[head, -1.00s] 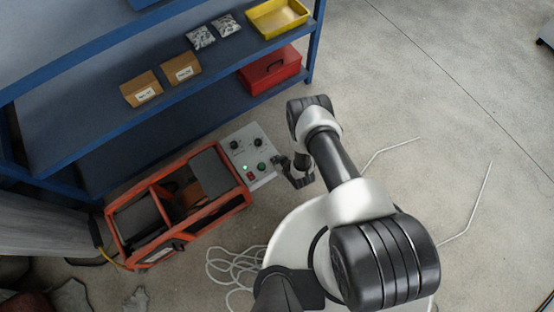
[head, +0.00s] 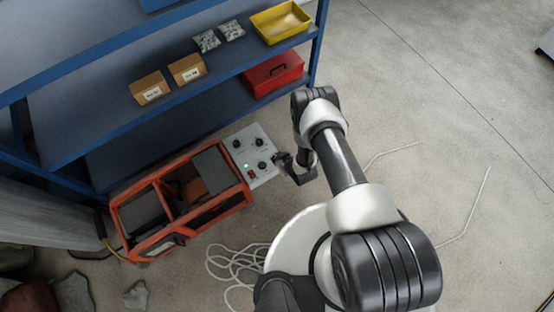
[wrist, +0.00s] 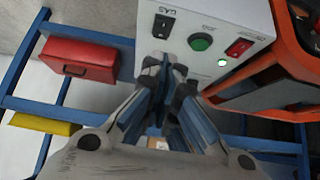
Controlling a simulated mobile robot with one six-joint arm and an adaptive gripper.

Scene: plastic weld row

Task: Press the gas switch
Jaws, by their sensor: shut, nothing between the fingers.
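The gas switch (wrist: 162,26) is a black rocker under the "GAS" label on the pale control panel (wrist: 190,15), which shows inverted in the wrist view. My gripper (wrist: 166,62) is shut and empty, its fingertips just below the switch in that view. I cannot tell whether they touch the panel. A green button (wrist: 201,42), a red switch (wrist: 238,47) and a lit green lamp (wrist: 222,62) sit beside it. In the head view my gripper (head: 280,160) is at the right edge of the panel (head: 249,151), and the gas switch cannot be made out.
The panel is on an orange-framed machine (head: 190,229). A blue shelf (head: 100,140) behind holds a red toolbox (head: 272,74), a yellow tray (head: 282,22), cardboard boxes (head: 187,69) and small bags (head: 207,41). White cable (head: 233,264) lies coiled on the floor. Floor at the right is mostly clear.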

